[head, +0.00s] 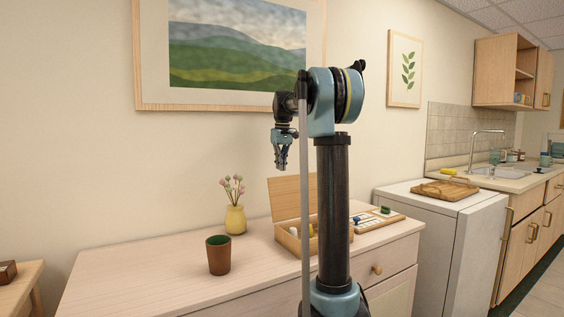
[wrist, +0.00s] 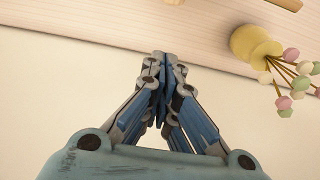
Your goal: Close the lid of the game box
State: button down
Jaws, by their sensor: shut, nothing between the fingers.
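The game box (head: 287,238) is a light wooden box on the dresser, partly hidden behind my arm column. Its lid (head: 290,197) stands up, open, at the back of the box. Small yellow and white items show inside.
A yellow vase with flowers (head: 235,219) stands left of the box, and a brown cup (head: 218,256) stands in front of the vase. A flat tray (head: 372,220) lies right of the box. The dresser top (head: 130,275) is clear at the left. A wall is close behind.

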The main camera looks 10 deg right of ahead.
jog(key=shift+s+d+f, duration=0.25)
jog(key=shift+s+f, duration=0.3)
jog(key=shift+f, duration=0.15)
jog(key=shift+s+d+f, duration=0.2)
jog(key=shift+s+f, duration=0.35)
jog(key=shift+f, duration=0.1)
jog(key=shift+s+d+f, duration=0.25)
jog(key=shift+s+f, duration=0.3)
jog(key=shift+f, duration=0.15)
jog(key=shift+s+r, duration=0.1)
